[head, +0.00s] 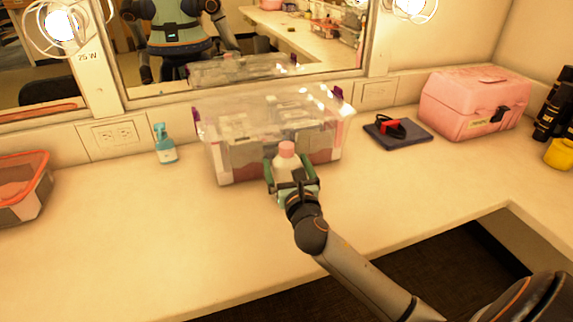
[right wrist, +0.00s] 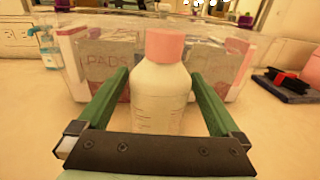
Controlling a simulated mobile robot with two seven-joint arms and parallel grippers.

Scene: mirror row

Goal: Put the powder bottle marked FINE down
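A white bottle with a pink cap (head: 287,160) stands upright between the fingers of my right gripper (head: 293,186), in front of the clear bin. In the right wrist view the bottle (right wrist: 160,88) has a green finger on each side, the fingertips against its sides. Faint marks show on its front, but no word can be read. Its base is hidden by the gripper, so I cannot tell whether it touches the counter (head: 130,235). My left gripper is not in view, apart from my reflection in the mirror.
A clear lidded bin (head: 228,168) stands right behind the bottle. A dark blue pad with a red-and-black item (head: 398,132) and a pink case (head: 475,105) are right. The counter's left front is clear.

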